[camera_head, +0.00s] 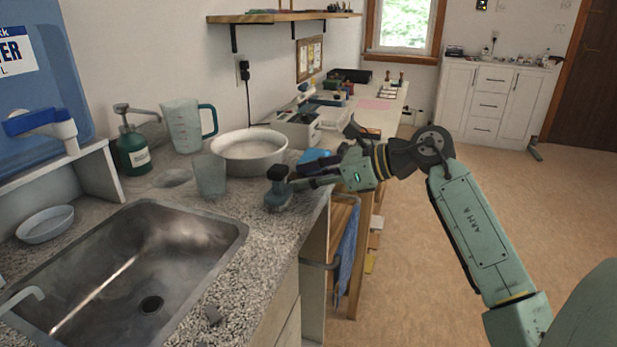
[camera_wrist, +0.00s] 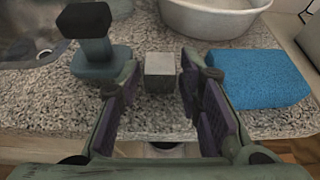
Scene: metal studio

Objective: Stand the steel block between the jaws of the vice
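A small light-grey steel block (camera_wrist: 160,72) stands on the speckled counter near its front edge in the wrist view. My gripper (camera_wrist: 162,86) is open, with a fingertip on each side of the block and a narrow gap on both sides. I cannot tell how far the tips reach along it. In the head view my gripper (camera_head: 298,181) is low at the counter's right edge, and the block is not distinguishable there. A blue-grey object with a dark top (camera_wrist: 93,50), possibly the vice, stands just left of the fingers; it also shows in the head view (camera_head: 277,190).
A blue sponge (camera_wrist: 262,78) lies right of my gripper. A white basin (camera_head: 249,152) stands behind, with a clear cup (camera_head: 209,175) to its left. The sink (camera_head: 135,270) opens in the counter at the left. The counter's front edge (camera_wrist: 150,132) is close.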

